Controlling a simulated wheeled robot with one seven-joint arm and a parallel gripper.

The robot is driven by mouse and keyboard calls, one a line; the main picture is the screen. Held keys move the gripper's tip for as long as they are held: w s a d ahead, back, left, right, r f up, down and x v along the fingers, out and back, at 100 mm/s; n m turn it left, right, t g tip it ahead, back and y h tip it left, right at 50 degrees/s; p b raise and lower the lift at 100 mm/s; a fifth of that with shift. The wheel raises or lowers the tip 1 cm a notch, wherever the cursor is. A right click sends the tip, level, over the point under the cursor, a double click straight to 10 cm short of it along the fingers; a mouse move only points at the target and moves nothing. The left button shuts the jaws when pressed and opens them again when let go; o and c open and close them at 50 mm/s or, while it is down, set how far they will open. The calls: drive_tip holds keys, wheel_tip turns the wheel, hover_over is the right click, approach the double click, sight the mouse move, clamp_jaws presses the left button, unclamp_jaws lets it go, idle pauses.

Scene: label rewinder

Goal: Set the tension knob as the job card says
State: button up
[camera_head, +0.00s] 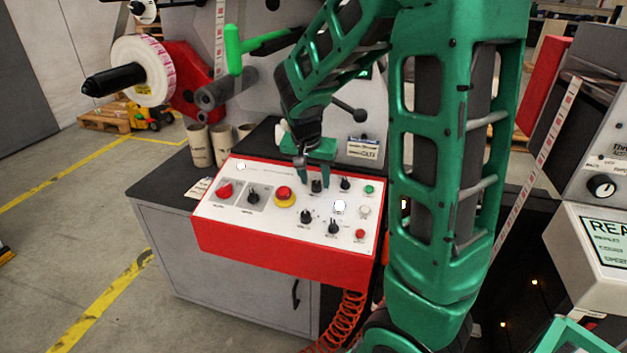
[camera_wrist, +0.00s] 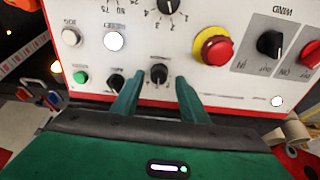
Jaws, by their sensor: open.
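A red control box has a white sloped panel (camera_head: 270,215) with several black knobs. My gripper (camera_head: 316,181) is over its upper right part, jaws pointing down and apart. A small black knob (camera_head: 316,187) lies between the fingertips. In the wrist view, upside down, this knob (camera_wrist: 159,74) sits between my open green fingers (camera_wrist: 158,84), with a gap on both sides.
Another black knob (camera_head: 345,184) and a green button (camera_head: 369,189) are close to the right of my gripper. A red mushroom button (camera_head: 285,194) is to the left. Cardboard cores (camera_head: 199,145) stand behind the box, and a label roll (camera_head: 142,72) hangs at upper left.

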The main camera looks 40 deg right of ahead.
drive_tip(key=shift+w+d+f, duration=0.1)
drive_tip(key=shift+d+f, duration=0.1)
drive_tip(key=shift+f, duration=0.25)
